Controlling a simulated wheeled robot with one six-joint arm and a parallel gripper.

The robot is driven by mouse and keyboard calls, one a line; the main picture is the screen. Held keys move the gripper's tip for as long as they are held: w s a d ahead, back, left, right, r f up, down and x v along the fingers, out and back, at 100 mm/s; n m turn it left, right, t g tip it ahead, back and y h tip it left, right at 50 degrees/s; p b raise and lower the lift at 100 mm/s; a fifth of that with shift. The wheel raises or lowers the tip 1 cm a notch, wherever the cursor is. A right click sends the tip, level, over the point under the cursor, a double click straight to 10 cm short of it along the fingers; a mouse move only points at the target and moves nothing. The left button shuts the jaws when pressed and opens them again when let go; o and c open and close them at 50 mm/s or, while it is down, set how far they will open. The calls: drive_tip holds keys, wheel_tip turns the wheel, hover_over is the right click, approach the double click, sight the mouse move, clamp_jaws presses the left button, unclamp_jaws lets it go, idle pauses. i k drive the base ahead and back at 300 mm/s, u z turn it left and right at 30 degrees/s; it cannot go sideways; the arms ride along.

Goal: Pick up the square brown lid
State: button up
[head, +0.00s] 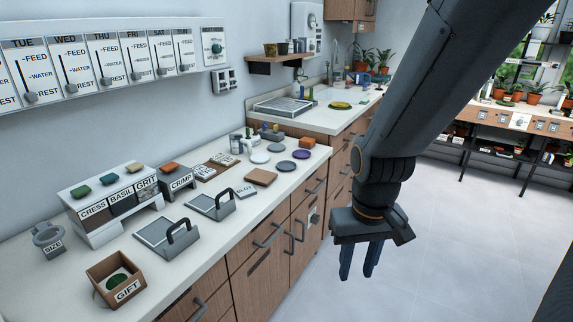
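The square brown lid (261,177) lies flat on the white counter (215,244), near its front edge. It is uncovered, with several round discs behind it and a small lettered grey plate (245,192) at its front left. My gripper (358,276) hangs in front of the counter, to the right of the lid and apart from it, over the floor side. Its two blue fingers point down with a gap between them, and nothing shows in the gap.
Round discs include a purple one (301,154) and a white one (260,157). Two grey trays with black handles (181,234) and an open brown GIFT box (117,280) stand toward the near left. Labelled bins (108,208) line the wall. The floor (455,240) at right is clear.

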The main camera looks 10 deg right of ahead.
sight(258, 177)
drive_tip(key=z, duration=0.35)
drive_tip(key=i, duration=1.6)
